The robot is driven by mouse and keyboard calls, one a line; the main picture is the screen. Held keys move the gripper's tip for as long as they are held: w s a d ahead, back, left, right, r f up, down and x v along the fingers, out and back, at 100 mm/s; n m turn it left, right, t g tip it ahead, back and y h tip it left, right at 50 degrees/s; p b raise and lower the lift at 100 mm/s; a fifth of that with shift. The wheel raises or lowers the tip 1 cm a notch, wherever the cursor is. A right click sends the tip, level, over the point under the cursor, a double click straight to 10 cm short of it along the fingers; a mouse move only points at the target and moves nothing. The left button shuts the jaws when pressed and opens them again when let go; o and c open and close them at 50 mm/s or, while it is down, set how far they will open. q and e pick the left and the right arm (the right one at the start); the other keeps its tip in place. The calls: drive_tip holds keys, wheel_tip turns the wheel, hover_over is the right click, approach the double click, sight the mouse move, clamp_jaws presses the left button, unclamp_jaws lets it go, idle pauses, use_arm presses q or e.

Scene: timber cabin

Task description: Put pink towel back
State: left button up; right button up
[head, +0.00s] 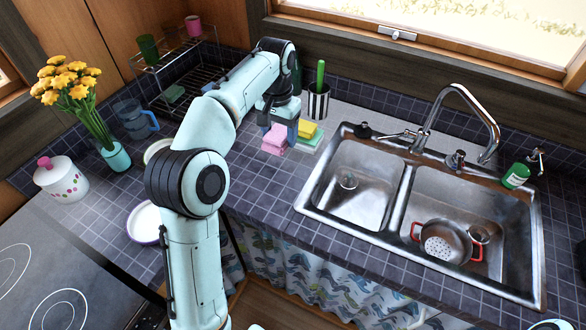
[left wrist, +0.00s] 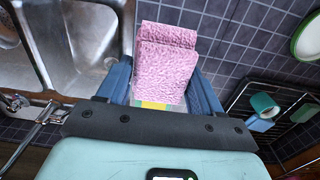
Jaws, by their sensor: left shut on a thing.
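The pink towel (head: 274,141) is a folded, fluffy block at the back of the tiled counter, left of the sink. My left gripper (head: 281,132) reaches down over it from above. In the left wrist view the pink towel (left wrist: 167,66) sits between the two blue fingers, and the gripper is shut on it. I cannot tell whether the towel touches the counter. A yellow and green folded stack (head: 308,132) lies just right of the towel; a strip of yellow shows below the towel in the left wrist view (left wrist: 153,105). My right gripper is not in view.
A striped holder (head: 317,101) with a green-handled tool stands behind the stack. The double sink (head: 400,195) is to the right, with a red-handled colander (head: 445,240). A dish rack (head: 183,77) stands back left. White plates (head: 144,222) and a flower vase (head: 115,156) are left. Counter in front of the towel is clear.

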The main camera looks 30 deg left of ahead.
use_arm(q)
drive_tip(key=shift+a+r, duration=0.1)
drive_tip(key=shift+a, duration=0.15)
wheel_tip(320, 180, down, 8)
drive_tip(key=s+b, duration=0.1)
drive_tip(key=b, duration=0.2)
hover_over(280, 187)
wheel_tip(280, 187, down, 5)
drive_tip(key=shift+f+b, duration=0.5)
drive_tip(key=shift+f, duration=2.6)
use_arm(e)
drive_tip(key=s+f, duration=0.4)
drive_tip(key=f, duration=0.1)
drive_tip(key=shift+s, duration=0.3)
use_arm(q)
drive_tip(key=shift+f, duration=0.15)
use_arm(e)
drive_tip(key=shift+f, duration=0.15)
use_arm(q)
drive_tip(key=o, duration=0.9)
drive_tip(key=shift+o, duration=0.2)
